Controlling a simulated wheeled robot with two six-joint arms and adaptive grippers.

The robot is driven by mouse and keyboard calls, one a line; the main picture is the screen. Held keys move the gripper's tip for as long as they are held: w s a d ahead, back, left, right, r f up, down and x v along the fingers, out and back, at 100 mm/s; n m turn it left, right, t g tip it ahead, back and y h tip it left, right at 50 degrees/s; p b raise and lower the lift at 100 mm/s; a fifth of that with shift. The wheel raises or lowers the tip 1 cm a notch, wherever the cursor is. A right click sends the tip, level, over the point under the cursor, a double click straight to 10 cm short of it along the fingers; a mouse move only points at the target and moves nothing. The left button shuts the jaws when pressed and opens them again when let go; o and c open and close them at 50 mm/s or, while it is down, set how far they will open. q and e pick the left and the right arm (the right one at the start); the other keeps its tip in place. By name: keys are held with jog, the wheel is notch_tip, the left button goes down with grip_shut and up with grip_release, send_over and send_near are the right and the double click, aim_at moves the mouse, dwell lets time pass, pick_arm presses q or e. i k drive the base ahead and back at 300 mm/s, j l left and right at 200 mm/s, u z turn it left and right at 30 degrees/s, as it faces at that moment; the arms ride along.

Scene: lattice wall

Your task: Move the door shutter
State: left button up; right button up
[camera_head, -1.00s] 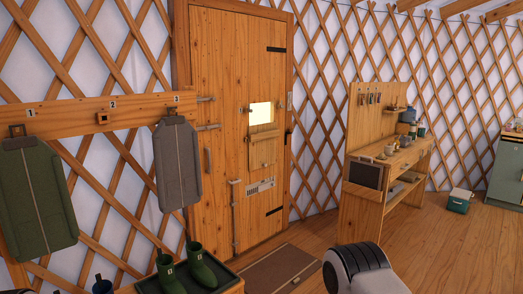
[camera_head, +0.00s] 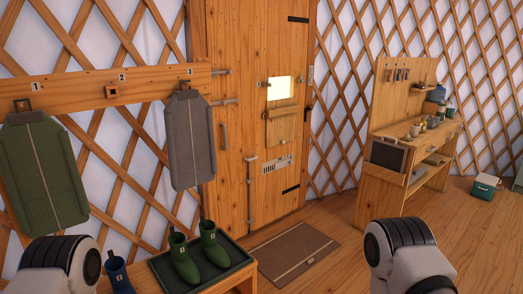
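The wooden door (camera_head: 235,60) stands in the lattice wall at the picture's centre and looks closed. A small bright window opening (camera_head: 279,88) is in its upper right part. A wooden shutter panel (camera_head: 281,126) sits just below the opening, leaving it uncovered. A slotted vent (camera_head: 277,165) is lower down. Parts of my two arms show at the bottom left and bottom right, well short of the door. Neither gripper's fingers can be seen.
A tray (camera_head: 237,267) with green boots (camera_head: 183,259) stands before the door's left side. Coats hang from a numbered rail (camera_head: 60,92) at left. A mat (camera_head: 294,250) lies on the floor. A workbench (camera_head: 410,150) stands at right.

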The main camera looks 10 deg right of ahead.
aim_at(279, 130)
jog(key=i+l+z, duration=0.3)
jog(key=i+z, duration=0.2)
jog(key=i, duration=0.25)
jog(key=i+z, duration=0.45)
jog(key=i, duration=0.3)
jog(key=i+j+z, duration=0.35)
jog(key=i+z, duration=0.15)
jog(key=i, duration=0.25)
jog(key=i+l+u, duration=0.1)
jog(key=i+u, duration=0.15)
jog(key=i, duration=0.35)
jog(key=i+l+u, duration=0.2)
jog(key=i, duration=0.4)
jog(key=i+j+u, duration=0.15)
jog(key=u, duration=0.3)
jog(key=i+u, duration=0.6)
jog(key=u, duration=0.25)
jog(key=i+u, duration=0.3)
jog(key=u, duration=0.15)
